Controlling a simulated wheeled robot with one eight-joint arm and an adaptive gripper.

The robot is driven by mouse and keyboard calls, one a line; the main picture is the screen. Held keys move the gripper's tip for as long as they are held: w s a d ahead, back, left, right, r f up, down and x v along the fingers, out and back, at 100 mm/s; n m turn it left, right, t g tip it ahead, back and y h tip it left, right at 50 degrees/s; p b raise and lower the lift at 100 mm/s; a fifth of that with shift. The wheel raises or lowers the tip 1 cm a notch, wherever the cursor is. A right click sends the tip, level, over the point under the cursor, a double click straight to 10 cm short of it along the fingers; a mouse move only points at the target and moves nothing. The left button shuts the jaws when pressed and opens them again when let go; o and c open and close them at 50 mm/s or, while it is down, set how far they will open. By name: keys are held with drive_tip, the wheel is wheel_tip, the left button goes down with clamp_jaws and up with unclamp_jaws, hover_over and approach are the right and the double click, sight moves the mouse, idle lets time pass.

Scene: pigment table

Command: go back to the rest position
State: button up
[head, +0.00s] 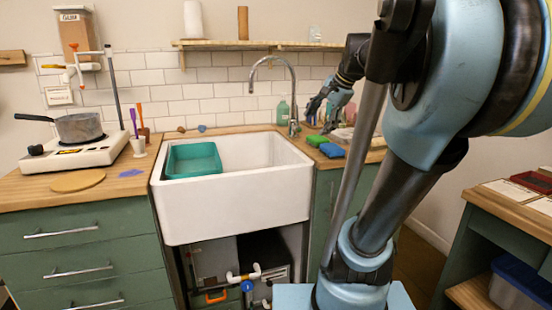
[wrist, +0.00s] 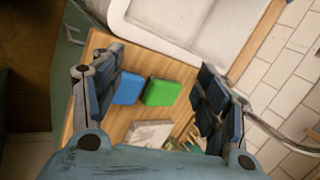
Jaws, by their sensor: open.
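My gripper (head: 323,109) is at the right of the sink in the head view, above the wooden counter. In the wrist view my gripper (wrist: 160,100) has its two fingers wide apart with nothing between them held. Below it on the counter lie a green sponge (wrist: 162,92) and a blue sponge (wrist: 128,88), side by side. The green sponge (head: 317,140) and the blue sponge (head: 332,150) also show in the head view. My arm covers part of the counter's right end.
A white sink (head: 240,205) holds a teal basin (head: 193,158). The tap (head: 293,100) and a green bottle (head: 283,111) stand close to my gripper. A pale block (wrist: 148,132) lies on the counter. A hotplate with a pot (head: 78,127) is at the left. A shelf (head: 255,44) runs above.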

drive_tip(key=s+d+f+n+g+h, duration=0.1)
drive_tip(key=s+f+n, duration=0.4)
drive_tip(key=s+f, duration=0.5)
drive_tip(key=s+d+f+n+g+h, duration=0.2)
drive_tip(key=s+f+n, duration=0.4)
drive_tip(key=f, duration=1.2)
drive_tip(key=s+d+h, duration=0.1)
drive_tip(key=s, duration=0.3)
drive_tip(key=shift+s+d+f, duration=0.15)
drive_tip(key=shift+d+f, duration=0.05)
drive_tip(key=shift+f, duration=0.05)
drive_tip(key=shift+w+f, duration=0.2)
drive_tip(key=shift+w, duration=0.25)
